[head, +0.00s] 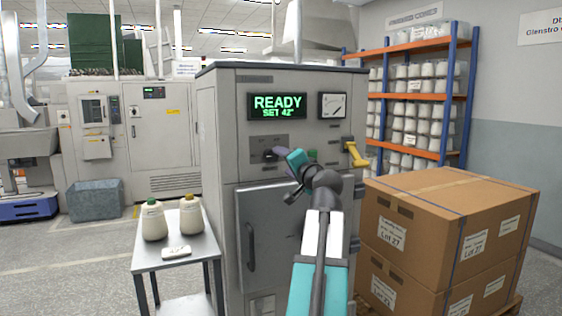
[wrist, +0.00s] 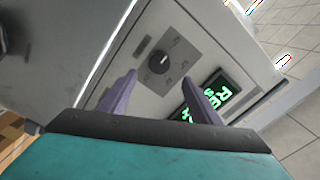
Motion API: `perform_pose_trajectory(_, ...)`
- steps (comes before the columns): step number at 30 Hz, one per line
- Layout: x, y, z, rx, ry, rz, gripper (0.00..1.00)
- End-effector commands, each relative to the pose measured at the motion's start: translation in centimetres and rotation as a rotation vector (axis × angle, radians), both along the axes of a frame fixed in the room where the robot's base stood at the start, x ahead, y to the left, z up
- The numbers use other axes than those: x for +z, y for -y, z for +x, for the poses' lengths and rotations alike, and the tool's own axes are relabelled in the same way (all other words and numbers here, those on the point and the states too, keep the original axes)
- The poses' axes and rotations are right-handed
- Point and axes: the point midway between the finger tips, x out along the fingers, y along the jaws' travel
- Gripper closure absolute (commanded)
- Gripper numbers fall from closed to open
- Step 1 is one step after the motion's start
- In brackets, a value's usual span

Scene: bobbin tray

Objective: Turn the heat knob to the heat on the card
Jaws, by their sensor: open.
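The heat knob (wrist: 159,63) is a round dark dial with a pale pointer mark on a grey plate with small markings, too small to read. It shows in the wrist view beyond my fingers, closer to the left one. My gripper (wrist: 208,80) is open and empty, its two purple fingers apart and not around the knob. In the head view my gripper (head: 276,156) is in front of the panel and covers part of the knob area. The display (head: 277,107) reads "READY" and "SET 42°". I cannot make out a heat card for certain.
A gauge (head: 333,106) and a yellow handle (head: 356,154) are at the panel's right. A small table (head: 152,262) at left holds two bobbins and a white flat item (head: 176,252). Stacked cardboard boxes (head: 450,222) stand close on the right. Open floor lies at left.

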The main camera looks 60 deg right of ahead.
Motion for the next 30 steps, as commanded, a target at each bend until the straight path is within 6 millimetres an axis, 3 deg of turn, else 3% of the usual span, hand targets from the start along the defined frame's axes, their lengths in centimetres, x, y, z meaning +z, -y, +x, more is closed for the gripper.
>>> perform_pose_trajectory(6,0.0,-1.7,-2.2,-0.001,0.002,-0.001,0.42)
perform_pose_trajectory(12,0.0,-2.5,-3.2,0.001,0.001,0.0,0.42)
perform_pose_trajectory(30,0.0,-2.6,-3.3,0.001,0.0,0.0,0.42)
